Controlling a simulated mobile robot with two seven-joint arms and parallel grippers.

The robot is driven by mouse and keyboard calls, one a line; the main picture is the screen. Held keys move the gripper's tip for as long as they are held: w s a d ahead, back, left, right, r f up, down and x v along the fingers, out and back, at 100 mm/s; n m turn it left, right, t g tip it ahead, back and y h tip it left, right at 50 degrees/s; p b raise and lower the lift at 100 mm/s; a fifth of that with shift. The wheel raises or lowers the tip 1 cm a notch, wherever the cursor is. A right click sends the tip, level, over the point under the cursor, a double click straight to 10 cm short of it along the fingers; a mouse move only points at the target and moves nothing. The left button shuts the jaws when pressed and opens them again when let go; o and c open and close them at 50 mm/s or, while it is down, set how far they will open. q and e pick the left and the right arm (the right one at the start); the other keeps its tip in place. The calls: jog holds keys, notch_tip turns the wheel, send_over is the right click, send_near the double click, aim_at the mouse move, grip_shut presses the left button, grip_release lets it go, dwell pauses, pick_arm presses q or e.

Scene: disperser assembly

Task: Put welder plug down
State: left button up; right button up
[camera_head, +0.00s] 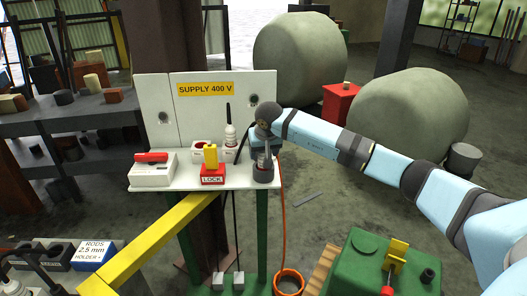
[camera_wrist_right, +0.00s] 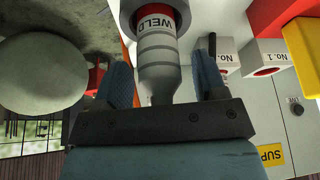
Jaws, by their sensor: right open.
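The grey welder plug (camera_wrist_right: 162,68) stands upright at the right end of the white shelf. In the head view the plug (camera_head: 263,161) is partly covered by my right gripper (camera_head: 264,147). In the right wrist view the open fingers (camera_wrist_right: 163,85) stand on either side of the plug, with a gap at each side. My left gripper is not in view.
On the shelf (camera_head: 190,182) stand a red-and-yellow LOCK block (camera_head: 212,172), a white plug (camera_head: 230,133) and a red-handled switch box (camera_head: 152,169). A panel marked SUPPLY 400 V (camera_head: 205,89) rises behind. An orange cable (camera_head: 283,222) hangs right of the shelf; a green machine (camera_head: 362,262) stands front right.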

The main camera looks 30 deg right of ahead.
jog(key=shift+r, duration=0.15)
jog(key=v, duration=1.2)
jog(key=s+a+f+m+g+y, duration=0.1)
jog(key=s+a+f+m+y, duration=0.15)
jog(key=a+f+y, duration=0.55)
jog(key=s+a+f+m+g+y, duration=0.1)
jog(key=s+a+f+m, duration=0.2)
jog(key=a, duration=0.8)
jog(key=s+a+f+m+t+y, duration=0.3)
jog(key=s+a+m+y, duration=0.5)
jog(key=a+m+y, duration=0.55)
jog(key=s+d+f+n+t+h, duration=0.2)
jog(key=s+d+f+n+h, duration=0.3)
jog(key=s+f+n+h, duration=0.4)
jog(key=s+d+f+n+t+h, duration=0.3)
jog(key=s+f+n+h, duration=0.5)
jog(key=f+n, duration=0.7)
jog(key=s+d+n, duration=0.1)
jog(key=s, duration=0.1)
jog(key=shift+s+d+f+n+h+b, duration=0.2)
jog(key=shift+s+d+n+h+b, duration=0.15)
jog(key=shift+d+n, duration=0.05)
jog(key=shift+r, duration=0.1)
